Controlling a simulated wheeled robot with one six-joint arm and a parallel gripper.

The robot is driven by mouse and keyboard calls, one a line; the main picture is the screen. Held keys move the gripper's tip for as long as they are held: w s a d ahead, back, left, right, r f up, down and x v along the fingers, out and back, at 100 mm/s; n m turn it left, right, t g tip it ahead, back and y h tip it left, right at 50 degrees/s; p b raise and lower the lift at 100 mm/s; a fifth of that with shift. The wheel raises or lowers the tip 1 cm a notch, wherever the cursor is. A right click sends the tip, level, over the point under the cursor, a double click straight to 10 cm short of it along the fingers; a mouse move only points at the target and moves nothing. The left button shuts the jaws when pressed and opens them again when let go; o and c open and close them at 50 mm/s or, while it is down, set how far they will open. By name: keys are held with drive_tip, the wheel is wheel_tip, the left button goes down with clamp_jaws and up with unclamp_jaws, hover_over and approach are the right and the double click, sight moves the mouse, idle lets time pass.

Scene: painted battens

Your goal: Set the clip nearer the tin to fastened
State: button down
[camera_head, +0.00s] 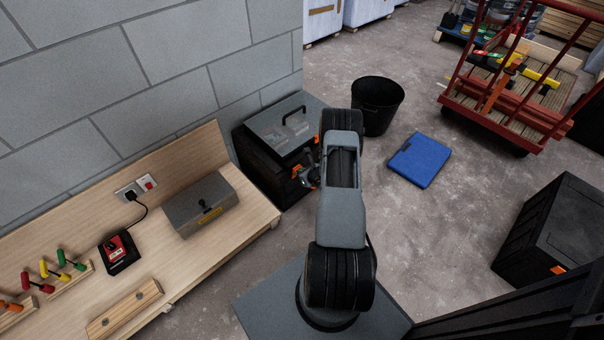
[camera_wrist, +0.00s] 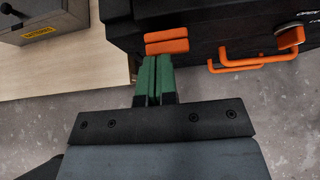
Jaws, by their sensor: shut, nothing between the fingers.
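The black case (camera_head: 262,165) stands on the floor past the end of the bench, with orange clips on its front. The clip nearer the tin (camera_head: 296,172) shows in the wrist view as two short orange bars (camera_wrist: 167,46), one just above the other. My gripper (camera_head: 310,180) is shut and empty. Its green fingertips (camera_wrist: 160,58) are right below that clip; I cannot tell whether they touch it. The other clip (camera_wrist: 290,37) is farther right, beside an orange handle (camera_wrist: 240,65). The grey tin (camera_head: 200,207) with a yellow label sits on the bench, also in the wrist view (camera_wrist: 42,15).
The wooden bench (camera_head: 255,217) ends left of the case. A black bin (camera_head: 377,108) and a blue lid-like slab (camera_head: 419,160) are on the floor beyond my arm. A red trolley (camera_head: 500,110) is at upper right and another black case (camera_head: 560,230) at right.

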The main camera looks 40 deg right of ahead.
drive_tip(key=shift+r+p, duration=0.35)
drive_tip(key=shift+r, duration=0.4)
drive_tip(key=s+f+p+v, duration=0.1)
drive_tip(key=f+p+v, duration=0.1)
drive_tip(key=v, duration=1)
drive_tip(key=shift+s+d, duration=0.15)
drive_tip(key=shift+s, duration=0.5)
drive_tip(key=shift+r, duration=0.1)
